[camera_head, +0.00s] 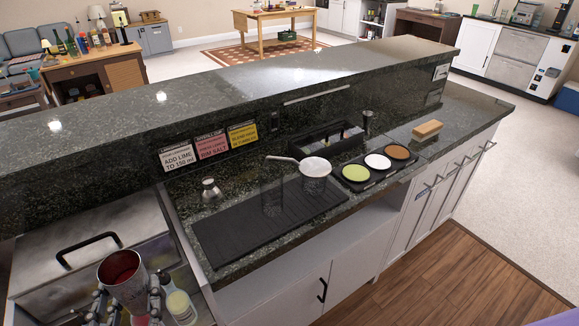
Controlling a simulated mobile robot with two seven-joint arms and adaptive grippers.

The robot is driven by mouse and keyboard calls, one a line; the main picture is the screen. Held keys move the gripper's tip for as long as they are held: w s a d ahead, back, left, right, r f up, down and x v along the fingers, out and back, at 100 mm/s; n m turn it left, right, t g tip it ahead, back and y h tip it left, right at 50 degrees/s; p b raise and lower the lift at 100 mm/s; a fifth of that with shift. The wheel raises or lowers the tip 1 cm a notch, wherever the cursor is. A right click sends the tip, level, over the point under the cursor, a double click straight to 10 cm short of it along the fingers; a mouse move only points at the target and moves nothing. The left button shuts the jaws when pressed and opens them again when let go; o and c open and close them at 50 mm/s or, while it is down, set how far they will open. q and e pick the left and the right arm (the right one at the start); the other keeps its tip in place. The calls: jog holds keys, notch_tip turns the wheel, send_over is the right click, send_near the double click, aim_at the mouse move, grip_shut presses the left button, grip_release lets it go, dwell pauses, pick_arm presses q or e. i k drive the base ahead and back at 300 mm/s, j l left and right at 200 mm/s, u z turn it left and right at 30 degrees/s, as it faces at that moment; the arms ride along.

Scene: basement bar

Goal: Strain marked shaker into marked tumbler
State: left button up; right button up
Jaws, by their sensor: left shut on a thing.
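My left gripper (128,304) is at the bottom left, shut on a metal shaker (112,284). The shaker is upright with its open top showing red inside. It is left of the black ribbed mat (225,242) and apart from it. Two clear glasses stand at the mat: one tumbler (272,199) is open, and the other glass (314,186) is under a pale strainer (315,166) whose handle points left. I cannot tell whether the strainer rests on that glass. No mark is legible on the shaker or glasses. My right gripper is not in view.
Bottles (180,306) stand beside the gripper, in front of a steel lid (90,240). A small metal jigger (210,189) is behind the mat. A raised ledge (200,85) runs behind.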

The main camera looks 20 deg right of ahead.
aim_at(312, 187)
jog(key=i+l+u, duration=0.15)
jog(key=l+u, duration=0.35)
jog(key=l, duration=0.25)
jog(key=l+u, duration=0.5)
jog(key=l, duration=0.25)
